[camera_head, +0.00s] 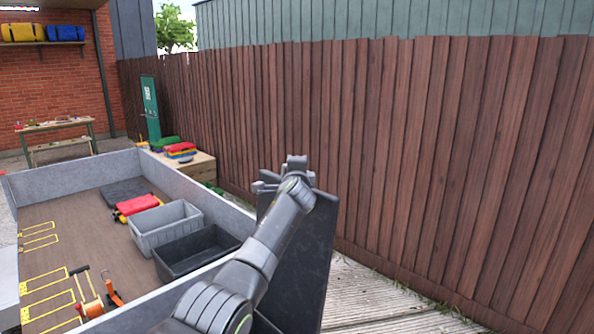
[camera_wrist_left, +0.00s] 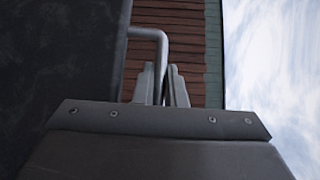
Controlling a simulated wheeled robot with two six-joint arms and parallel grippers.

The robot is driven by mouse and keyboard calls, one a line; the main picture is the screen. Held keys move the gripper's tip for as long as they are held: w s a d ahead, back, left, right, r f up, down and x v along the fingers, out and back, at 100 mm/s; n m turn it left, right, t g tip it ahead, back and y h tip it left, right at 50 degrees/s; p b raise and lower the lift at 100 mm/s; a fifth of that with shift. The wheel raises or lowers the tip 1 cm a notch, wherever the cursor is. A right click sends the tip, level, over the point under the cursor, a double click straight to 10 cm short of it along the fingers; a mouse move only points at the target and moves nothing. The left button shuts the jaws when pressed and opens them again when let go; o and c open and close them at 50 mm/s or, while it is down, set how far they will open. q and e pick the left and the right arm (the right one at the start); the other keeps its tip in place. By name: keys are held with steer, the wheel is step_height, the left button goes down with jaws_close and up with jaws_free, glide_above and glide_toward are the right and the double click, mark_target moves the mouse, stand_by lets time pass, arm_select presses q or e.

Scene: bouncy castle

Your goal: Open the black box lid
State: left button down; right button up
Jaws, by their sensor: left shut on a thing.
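The black box lid (camera_head: 313,250) is a dark flat panel standing steeply upright to the right of the trailer wall in the head view. It also fills the left side of the left wrist view (camera_wrist_left: 55,60). My left arm reaches up across it, and my left gripper (camera_head: 285,180) is at its top edge. In the left wrist view my left gripper (camera_wrist_left: 164,82) is shut on a grey bent bar handle (camera_wrist_left: 150,34) beside the dark panel. The rest of the box is hidden behind my arm and the panel. My right gripper is not in view.
A grey-walled trailer bed (camera_head: 60,220) lies to the left, holding a grey crate (camera_head: 165,225), a black crate (camera_head: 195,252) and orange straps (camera_head: 90,305). A brown wooden fence (camera_head: 430,160) runs behind and right. Wooden decking (camera_head: 375,300) in front of it is clear.

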arm_select(q)
steer(key=c, duration=1.5)
jaws_free()
steer(key=shift+a, duration=0.1)
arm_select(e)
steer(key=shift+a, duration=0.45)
arm_select(q)
steer(key=shift+s, duration=0.15)
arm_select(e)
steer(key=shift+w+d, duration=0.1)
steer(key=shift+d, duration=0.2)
